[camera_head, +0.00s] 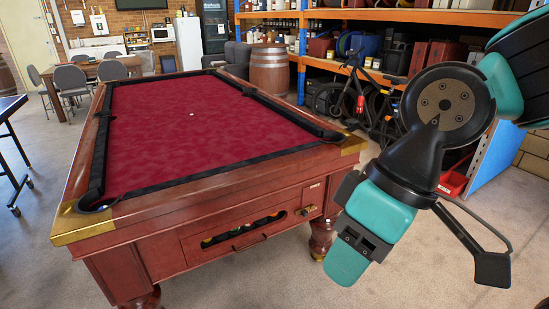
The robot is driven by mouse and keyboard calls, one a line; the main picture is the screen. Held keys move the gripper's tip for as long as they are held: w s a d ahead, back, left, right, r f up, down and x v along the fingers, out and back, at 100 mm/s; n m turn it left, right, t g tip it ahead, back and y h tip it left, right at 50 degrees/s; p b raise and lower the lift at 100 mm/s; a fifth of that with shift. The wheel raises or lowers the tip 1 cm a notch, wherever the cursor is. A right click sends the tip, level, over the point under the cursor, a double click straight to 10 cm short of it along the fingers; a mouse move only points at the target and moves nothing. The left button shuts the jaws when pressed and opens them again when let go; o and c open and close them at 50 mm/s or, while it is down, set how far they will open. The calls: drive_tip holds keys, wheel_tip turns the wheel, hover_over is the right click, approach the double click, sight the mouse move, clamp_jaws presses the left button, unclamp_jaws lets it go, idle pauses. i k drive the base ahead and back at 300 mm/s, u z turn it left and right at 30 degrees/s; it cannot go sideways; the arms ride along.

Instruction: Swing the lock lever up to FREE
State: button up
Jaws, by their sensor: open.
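The pool table (190,120) has a red cloth and a wooden body with brass-coloured corners. On its front panel, right of the ball window, is a small brass-coloured fitting (308,211) with a short part sticking out. It looks like the lock lever, but its exact angle is too small to tell. A small pale label (316,185) sits above it, unreadable here. My gripper (346,224) is open, to the right of the fitting and apart from it in the picture. My teal and black wrist partly hides the fingers, and nothing shows held.
Several balls show in the ball window (245,229), above a dark handle (250,243). A bicycle (352,100), a barrel (269,70) and loaded shelves (400,18) stand behind. A red tray (452,183) lies at right. The floor before the table is clear.

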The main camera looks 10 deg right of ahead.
sight(304, 212)
drive_tip(key=z, duration=0.2)
drive_tip(key=i, duration=1.2)
drive_tip(key=u, duration=0.35)
drive_tip(key=i, duration=0.9)
drive_tip(key=u, duration=0.4)
